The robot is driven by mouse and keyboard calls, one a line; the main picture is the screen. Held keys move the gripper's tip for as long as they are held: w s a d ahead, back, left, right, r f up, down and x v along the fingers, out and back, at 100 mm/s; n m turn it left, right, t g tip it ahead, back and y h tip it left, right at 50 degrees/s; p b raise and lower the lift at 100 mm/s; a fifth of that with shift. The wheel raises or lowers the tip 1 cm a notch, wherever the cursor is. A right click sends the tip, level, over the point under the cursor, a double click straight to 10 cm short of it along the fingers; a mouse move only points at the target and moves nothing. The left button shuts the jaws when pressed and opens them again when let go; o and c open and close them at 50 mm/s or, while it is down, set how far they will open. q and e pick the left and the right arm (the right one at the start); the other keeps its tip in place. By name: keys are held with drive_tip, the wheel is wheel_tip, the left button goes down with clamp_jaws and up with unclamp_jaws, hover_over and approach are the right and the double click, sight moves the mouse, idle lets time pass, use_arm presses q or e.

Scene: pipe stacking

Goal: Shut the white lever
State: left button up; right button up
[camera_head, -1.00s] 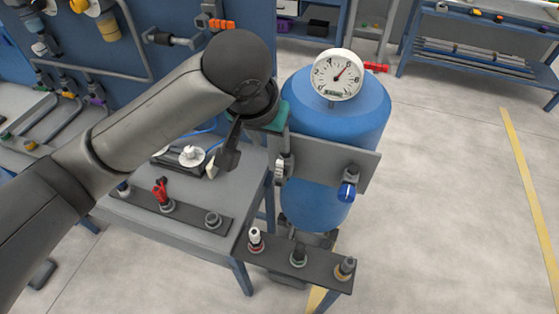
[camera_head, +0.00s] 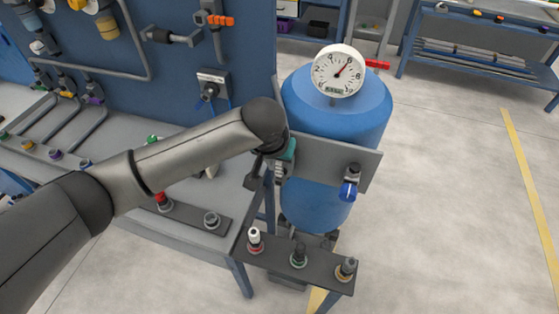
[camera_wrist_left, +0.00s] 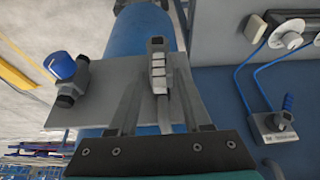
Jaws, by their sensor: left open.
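The white lever (camera_wrist_left: 159,78) is on a valve mounted on the grey plate (camera_wrist_left: 210,103) in front of the blue tank. In the left wrist view it shows as a pale, ribbed piece with a dark end, pointing up the picture. My left gripper (camera_head: 264,180) is open. In the left wrist view its two fingers stand on either side of the lever, which lies between them. I cannot tell whether the fingers touch it. In the head view my wrist hides most of this valve. My right gripper is not in view.
A blue-handled valve (camera_head: 349,189) is on the same plate, to the right. The blue tank (camera_head: 345,118) carries a round gauge (camera_head: 338,71). A dark shelf (camera_head: 278,257) with several fittings is below. A grey bench (camera_head: 205,241) is at left; the floor at right is clear.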

use_arm(q)
clamp_jaws()
idle(0.4)
idle(1.1)
